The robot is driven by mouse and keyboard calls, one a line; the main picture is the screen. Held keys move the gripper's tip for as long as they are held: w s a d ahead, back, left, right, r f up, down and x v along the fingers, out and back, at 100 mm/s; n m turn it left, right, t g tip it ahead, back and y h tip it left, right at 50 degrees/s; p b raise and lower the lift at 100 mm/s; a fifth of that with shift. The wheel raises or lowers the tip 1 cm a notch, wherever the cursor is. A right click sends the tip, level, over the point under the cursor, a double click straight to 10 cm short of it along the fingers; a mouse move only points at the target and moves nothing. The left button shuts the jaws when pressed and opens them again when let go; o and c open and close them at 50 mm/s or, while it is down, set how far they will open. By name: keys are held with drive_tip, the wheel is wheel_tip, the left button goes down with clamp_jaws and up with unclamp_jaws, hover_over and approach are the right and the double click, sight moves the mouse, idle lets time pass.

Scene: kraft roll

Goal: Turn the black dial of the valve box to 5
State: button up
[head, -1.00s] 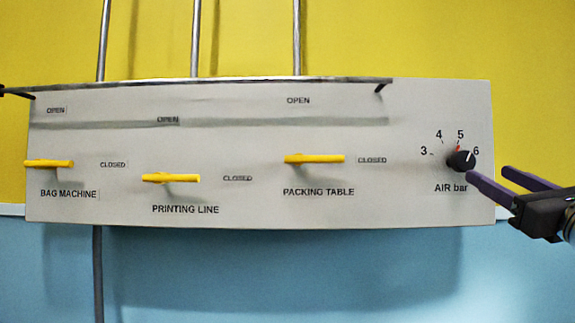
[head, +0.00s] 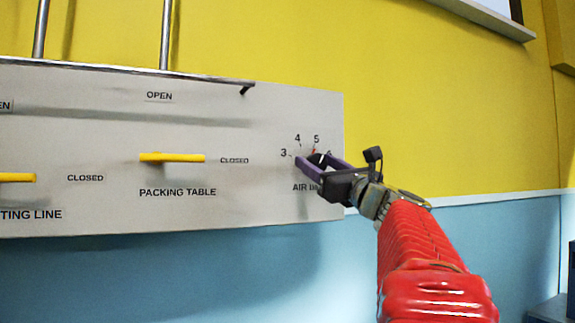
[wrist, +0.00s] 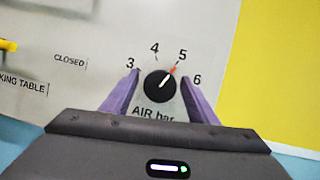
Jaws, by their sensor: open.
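The black dial (wrist: 156,90) sits on the grey valve box (wrist: 105,50), above the label AIR bar. Its white pointer line slants up and right, roughly toward the red mark by the 5. The numbers 3, 4, 5 and 6 ring it. My gripper (wrist: 160,77) is open, with one purple finger at the left of the dial and one at the right. I cannot tell whether either finger touches it. In the head view my gripper (head: 310,158) is in front of the dial and hides most of it, along with part of the label.
A yellow handle (head: 172,157) for PACKING TABLE points toward CLOSED, left of the dial. Another yellow handle (head: 17,178) is farther left. A metal bar (head: 120,72) runs along the box's top. The wall right of the box is clear.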

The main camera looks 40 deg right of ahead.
drive_tip(key=shift+c, duration=0.5)
drive_tip(key=c, duration=0.9)
drive_tip(key=shift+n, duration=0.3)
drive_tip(key=shift+y, duration=0.3)
drive_tip(key=o, duration=1)
drive_tip(key=shift+s, duration=0.1)
drive_tip(key=v, duration=1.3)
drive_tip(key=shift+s+f, duration=0.25)
drive_tip(key=shift+a, duration=0.1)
